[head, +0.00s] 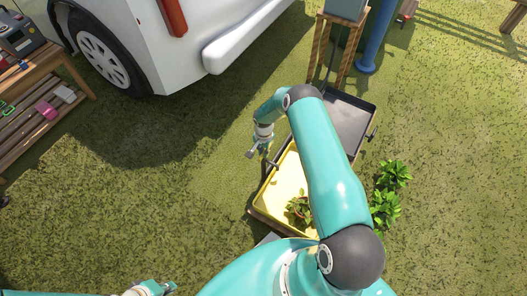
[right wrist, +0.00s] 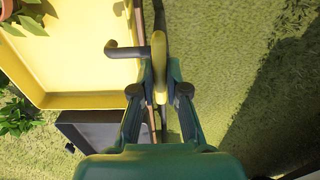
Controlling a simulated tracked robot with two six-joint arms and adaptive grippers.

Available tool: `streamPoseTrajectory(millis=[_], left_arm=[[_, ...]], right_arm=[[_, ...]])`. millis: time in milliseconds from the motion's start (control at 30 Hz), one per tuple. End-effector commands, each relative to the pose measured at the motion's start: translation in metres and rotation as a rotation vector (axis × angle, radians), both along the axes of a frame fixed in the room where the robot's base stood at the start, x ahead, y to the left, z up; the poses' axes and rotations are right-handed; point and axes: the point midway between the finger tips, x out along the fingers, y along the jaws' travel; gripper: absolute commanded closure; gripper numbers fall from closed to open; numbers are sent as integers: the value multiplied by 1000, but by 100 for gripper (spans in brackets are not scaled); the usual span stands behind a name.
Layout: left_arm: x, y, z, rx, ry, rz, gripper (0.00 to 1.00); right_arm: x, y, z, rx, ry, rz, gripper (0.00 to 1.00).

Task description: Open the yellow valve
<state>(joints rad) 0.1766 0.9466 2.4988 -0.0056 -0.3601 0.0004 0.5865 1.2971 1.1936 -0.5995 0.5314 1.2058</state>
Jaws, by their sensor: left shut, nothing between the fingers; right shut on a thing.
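The yellow valve handle (right wrist: 159,55) stands upright in the right wrist view, at the end of a grey tap pipe (right wrist: 125,51) that reaches over a yellow tray (right wrist: 75,70). My right gripper (right wrist: 160,78) is shut on the handle, one finger on each side. In the head view my right gripper (head: 258,150) is at the left edge of the yellow tray (head: 284,179); the handle is too small to make out there. My left gripper (head: 168,288) is shut and empty low at the bottom edge, far from the valve.
A dark tray (head: 350,118) adjoins the yellow one. A potted plant (head: 299,207) is in the yellow tray and green plants (head: 385,207) grow on its right. A white vehicle (head: 160,45) and a wooden bench (head: 45,95) are at left. Grass between is clear.

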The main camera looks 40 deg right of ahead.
Motion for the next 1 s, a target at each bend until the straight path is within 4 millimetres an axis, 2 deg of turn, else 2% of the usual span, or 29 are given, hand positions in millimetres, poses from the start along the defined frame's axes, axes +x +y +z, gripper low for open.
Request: streamPoseTrajectory(millis=[267, 467, 1000], left_arm=[[0, 0, -5, 0, 0, 0, 100], [0, 0, -16, 0, 0, 0, 100], [0, 0, -56, 0, 0, 0, 100]], right_arm=[[1, 1, -1, 2, -2, 40, 100], [1, 1, -3, 1, -2, 136, 100], [1, 1, -4, 1, -1, 614, 100]])
